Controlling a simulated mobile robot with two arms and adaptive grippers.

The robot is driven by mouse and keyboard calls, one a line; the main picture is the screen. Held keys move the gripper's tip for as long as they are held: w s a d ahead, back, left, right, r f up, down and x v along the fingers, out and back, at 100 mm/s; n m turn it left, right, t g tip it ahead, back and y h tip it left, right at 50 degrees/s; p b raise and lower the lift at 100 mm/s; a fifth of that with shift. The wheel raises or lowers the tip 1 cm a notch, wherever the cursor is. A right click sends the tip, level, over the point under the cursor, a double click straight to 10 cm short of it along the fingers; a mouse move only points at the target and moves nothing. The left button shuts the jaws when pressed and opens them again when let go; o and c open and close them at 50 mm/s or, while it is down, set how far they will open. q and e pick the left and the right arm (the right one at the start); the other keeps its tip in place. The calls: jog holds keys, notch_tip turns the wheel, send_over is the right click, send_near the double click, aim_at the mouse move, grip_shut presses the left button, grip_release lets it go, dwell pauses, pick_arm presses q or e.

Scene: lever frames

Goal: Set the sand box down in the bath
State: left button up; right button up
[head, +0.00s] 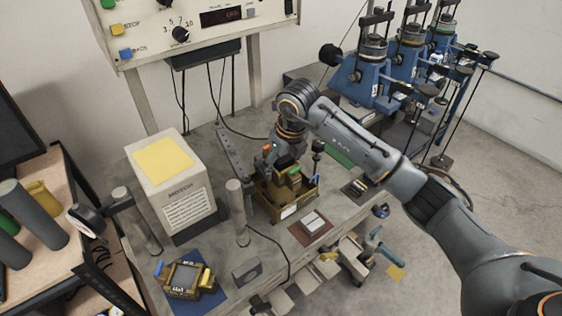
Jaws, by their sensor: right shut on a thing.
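My right gripper (283,161) reaches in from the right and points down over the bath (293,211), a brass-coloured open tray on the grey bench. It is shut on the sand box (291,181), a small brass-brown block with green and orange bits. The sand box shows within the outline of the bath's walls. Its underside is hidden, so I cannot tell whether it touches the bath floor. My left gripper is not in view.
A white cabinet (185,205) with a yellow top stands left of the bath, with a grey post (237,208) between. Another brass frame (185,279) lies on a blue mat at the front left. Blue loading presses (372,75) stand at the back right.

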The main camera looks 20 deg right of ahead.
aim_at(287, 162)
jog(key=shift+s+d+b+x, duration=0.1)
jog(key=shift+s+b+x, duration=0.1)
jog(key=shift+b+x, duration=0.7)
jog(key=shift+s+d+b+x, duration=0.1)
jog(key=shift+s+b+x, duration=0.05)
jog(key=shift+b+x, duration=0.75)
jog(key=shift+s+d+b+x, duration=0.1)
jog(key=shift+s+b+x, duration=0.1)
jog(key=shift+b+x, duration=0.7)
jog(key=shift+a+f, duration=0.1)
jog(key=shift+f, duration=0.3)
jog(key=o, duration=1.5)
jog(key=shift+s, duration=0.1)
jog(key=shift+f, duration=0.1)
jog(key=shift+f, duration=0.15)
jog(key=v, duration=1.2)
